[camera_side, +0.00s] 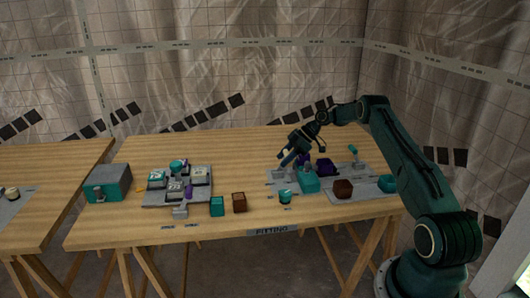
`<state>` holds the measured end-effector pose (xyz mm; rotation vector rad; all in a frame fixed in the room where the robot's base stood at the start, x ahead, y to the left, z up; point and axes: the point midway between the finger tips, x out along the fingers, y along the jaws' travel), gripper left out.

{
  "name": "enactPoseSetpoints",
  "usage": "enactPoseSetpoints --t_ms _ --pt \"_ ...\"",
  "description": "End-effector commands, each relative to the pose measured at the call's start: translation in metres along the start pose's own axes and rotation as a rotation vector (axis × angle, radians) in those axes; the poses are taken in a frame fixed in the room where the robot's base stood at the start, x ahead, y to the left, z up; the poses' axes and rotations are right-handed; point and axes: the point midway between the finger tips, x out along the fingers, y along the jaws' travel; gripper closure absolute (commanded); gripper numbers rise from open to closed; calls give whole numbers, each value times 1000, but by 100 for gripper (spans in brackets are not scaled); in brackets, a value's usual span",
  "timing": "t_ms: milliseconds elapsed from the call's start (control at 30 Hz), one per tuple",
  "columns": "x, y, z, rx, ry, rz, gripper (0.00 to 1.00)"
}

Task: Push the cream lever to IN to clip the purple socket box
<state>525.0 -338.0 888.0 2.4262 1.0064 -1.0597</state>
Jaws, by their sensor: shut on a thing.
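My gripper (291,157) is over the grey panel (277,175) at the right of the near table, reaching in from the right. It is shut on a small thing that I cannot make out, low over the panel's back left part. A dark purple box (326,167) sits on the panel, just right of my gripper. A teal block (309,182) stands in front of them. I cannot pick out the cream lever for certain, as the fingers hide part of the panel.
A small upright fitting (354,151) stands at the panel's back right. A second grey board (160,198), a grey-teal box (108,182) and brown block (239,203) stand left.

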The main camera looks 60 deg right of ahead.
Motion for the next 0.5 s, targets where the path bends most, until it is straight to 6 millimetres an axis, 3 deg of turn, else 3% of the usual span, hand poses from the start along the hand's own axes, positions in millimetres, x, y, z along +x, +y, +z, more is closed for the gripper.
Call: enactPoseSetpoints --t_ms 400,433,500 --pt "-3 1 5 8 -8 2 97" --pt "-3 0 5 8 -8 2 51" --pt "-2 0 4 7 -7 1 37"
